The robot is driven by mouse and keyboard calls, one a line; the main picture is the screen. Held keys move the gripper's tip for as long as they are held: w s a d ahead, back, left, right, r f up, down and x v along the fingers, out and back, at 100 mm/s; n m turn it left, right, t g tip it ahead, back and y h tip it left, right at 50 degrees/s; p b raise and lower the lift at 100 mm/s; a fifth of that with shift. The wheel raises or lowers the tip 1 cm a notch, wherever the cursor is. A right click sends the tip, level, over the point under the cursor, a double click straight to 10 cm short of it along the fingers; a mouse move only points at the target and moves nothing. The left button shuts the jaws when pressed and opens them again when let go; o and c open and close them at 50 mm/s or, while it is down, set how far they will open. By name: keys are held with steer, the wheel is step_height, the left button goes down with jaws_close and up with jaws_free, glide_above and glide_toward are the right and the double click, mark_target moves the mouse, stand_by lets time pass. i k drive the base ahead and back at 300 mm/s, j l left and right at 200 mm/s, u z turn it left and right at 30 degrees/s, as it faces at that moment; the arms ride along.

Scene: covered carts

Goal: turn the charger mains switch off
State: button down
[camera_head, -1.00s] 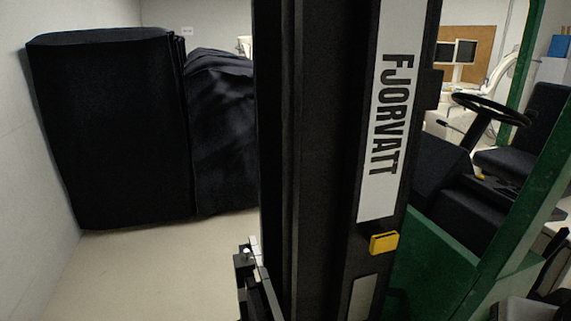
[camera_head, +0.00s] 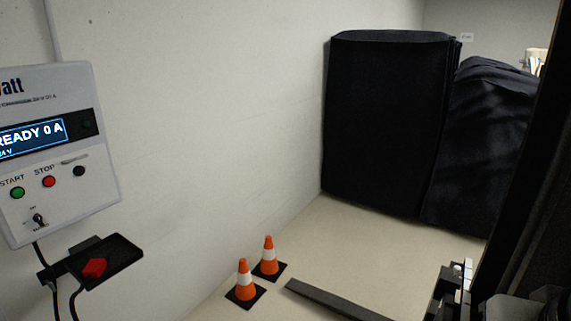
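The charger (camera_head: 62,150) is a pale wall box at the left edge, partly cut off by the frame. Its display reads "READY 0 A". It carries a green START button (camera_head: 18,193), a red STOP button (camera_head: 49,181) and a dark round knob or button (camera_head: 79,171). The mains switch (camera_head: 39,219) is a small toggle with a dark lever low on the panel; its position is too small to tell. My gripper is not in view.
A black shelf (camera_head: 122,252) below the charger holds a red connector (camera_head: 95,268), with cables hanging nearby. Two orange cones (camera_head: 245,281) and a dark fork-like bar (camera_head: 335,302) are on the floor. Black covered carts (camera_head: 385,120) stand behind. A dark mast (camera_head: 525,190) borders the right.

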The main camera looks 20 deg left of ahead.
mark_target(38, 219)
steer(key=u, duration=2.4)
steer(key=i+l+u, duration=0.25)
steer(key=i, duration=0.2)
steer(key=i+l+u, duration=0.1)
steer(key=i+u, duration=0.2)
steer(key=i, duration=0.15)
steer(key=i+l+u, duration=0.25)
steer(key=i+l, duration=0.1)
steer(key=i, duration=0.1)
